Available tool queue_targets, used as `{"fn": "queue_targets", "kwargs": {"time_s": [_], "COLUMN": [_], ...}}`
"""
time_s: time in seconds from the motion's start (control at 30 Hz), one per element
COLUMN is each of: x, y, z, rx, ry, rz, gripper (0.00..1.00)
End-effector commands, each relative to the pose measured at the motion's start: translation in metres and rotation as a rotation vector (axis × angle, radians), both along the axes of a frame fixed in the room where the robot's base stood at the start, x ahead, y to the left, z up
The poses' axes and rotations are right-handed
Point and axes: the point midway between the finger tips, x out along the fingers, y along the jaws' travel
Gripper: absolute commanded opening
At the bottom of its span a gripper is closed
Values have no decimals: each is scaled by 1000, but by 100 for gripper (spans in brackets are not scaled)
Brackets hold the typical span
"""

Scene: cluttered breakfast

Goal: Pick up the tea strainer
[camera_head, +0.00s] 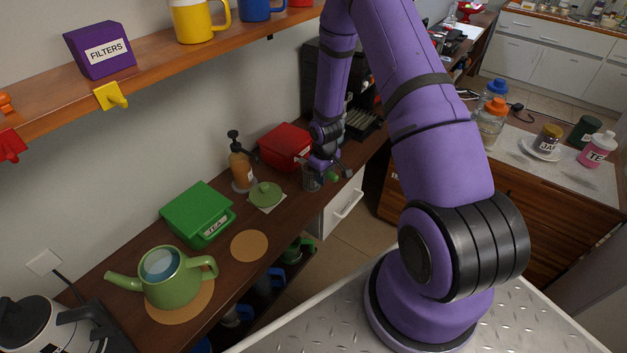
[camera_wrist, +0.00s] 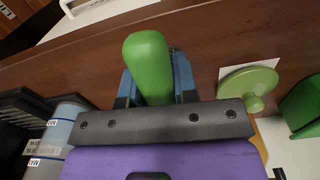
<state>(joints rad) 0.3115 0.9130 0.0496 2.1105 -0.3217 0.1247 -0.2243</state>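The tea strainer shows in the head view as a grey mesh cup (camera_head: 312,179) with a green handle (camera_head: 333,177), at the far end of the wooden counter by its front edge. My gripper (camera_head: 325,166) is at the strainer, pointing down, partly hidden by its own wrist. In the wrist view the green handle (camera_wrist: 147,55) stands between the blue fingers of my gripper (camera_wrist: 156,88), which press close on both sides. The mesh cup is hidden there. I cannot tell whether the strainer touches the counter.
A green lid (camera_head: 265,194) on a white square, an amber pump bottle (camera_head: 241,168) and a red box (camera_head: 285,147) stand close by. A green tea box (camera_head: 197,213) and green teapot (camera_head: 178,281) are farther left. A dark rack (camera_head: 362,123) stands behind.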

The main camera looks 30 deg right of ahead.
Motion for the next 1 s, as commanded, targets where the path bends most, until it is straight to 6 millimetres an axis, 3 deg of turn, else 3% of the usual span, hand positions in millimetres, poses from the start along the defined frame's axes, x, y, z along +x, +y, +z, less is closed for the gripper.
{"fn": "queue_targets", "kwargs": {"time_s": [0.43,0.73,1.0], "x": [0,1,-62], "y": [0,0,15], "z": [6,37,41], "rx": [0,-1,0], "ry": [-1,-3,3], "rz": [0,-1,2], "gripper": [2,2,2]}}
